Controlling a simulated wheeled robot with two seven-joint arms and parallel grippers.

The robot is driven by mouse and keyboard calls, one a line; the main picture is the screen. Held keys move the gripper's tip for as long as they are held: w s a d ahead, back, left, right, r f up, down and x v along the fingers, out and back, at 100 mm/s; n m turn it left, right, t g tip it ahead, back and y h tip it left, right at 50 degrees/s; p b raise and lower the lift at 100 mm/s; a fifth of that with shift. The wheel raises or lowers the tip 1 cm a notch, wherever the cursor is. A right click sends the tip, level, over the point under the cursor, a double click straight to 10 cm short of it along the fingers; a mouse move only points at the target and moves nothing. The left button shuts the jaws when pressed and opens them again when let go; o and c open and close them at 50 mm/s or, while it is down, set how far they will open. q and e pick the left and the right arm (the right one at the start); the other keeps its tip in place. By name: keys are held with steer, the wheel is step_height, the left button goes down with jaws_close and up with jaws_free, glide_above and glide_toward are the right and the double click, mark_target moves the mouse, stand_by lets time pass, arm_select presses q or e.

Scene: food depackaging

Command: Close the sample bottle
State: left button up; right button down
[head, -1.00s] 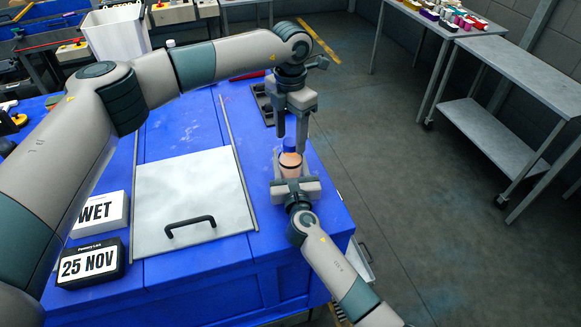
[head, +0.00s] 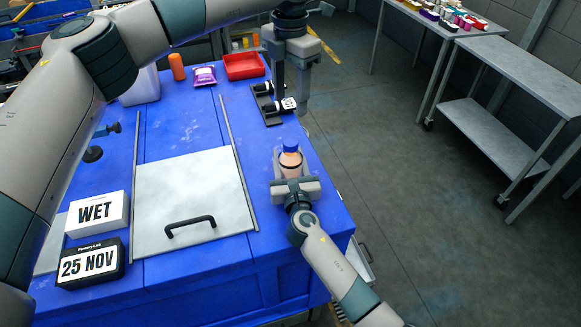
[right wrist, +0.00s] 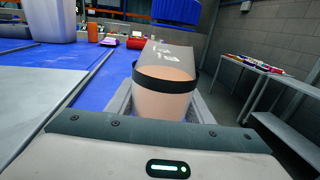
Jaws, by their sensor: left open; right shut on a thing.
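The sample bottle (head: 291,162) stands upright near the right edge of the blue table, with a peach body and a blue cap (head: 291,146) at its top. My right gripper (head: 294,184) is shut around the bottle's lower body. In the right wrist view the peach body (right wrist: 164,98) shows close up with a dark band, and the blue cap (right wrist: 178,12) is cut by the top edge. How tightly the cap sits cannot be told. My left gripper (head: 290,98) is open and empty, above and beyond the bottle, apart from the cap.
A black rack (head: 268,108) lies behind the bottle. A red tray (head: 244,66), purple packet (head: 204,76) and orange bottle (head: 177,67) stand at the back. A metal lid (head: 190,190) and WET (head: 97,214) and date (head: 91,263) blocks lie left.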

steer(key=c, duration=0.8)
jaws_free()
steer(key=shift+s, duration=0.1)
steer(key=s+d+b, duration=0.1)
steer(key=s, duration=1)
steer(key=s+d+b, duration=0.1)
steer(key=s, duration=0.5)
steer(key=shift+d+b, duration=0.3)
steer(key=shift+b, duration=0.05)
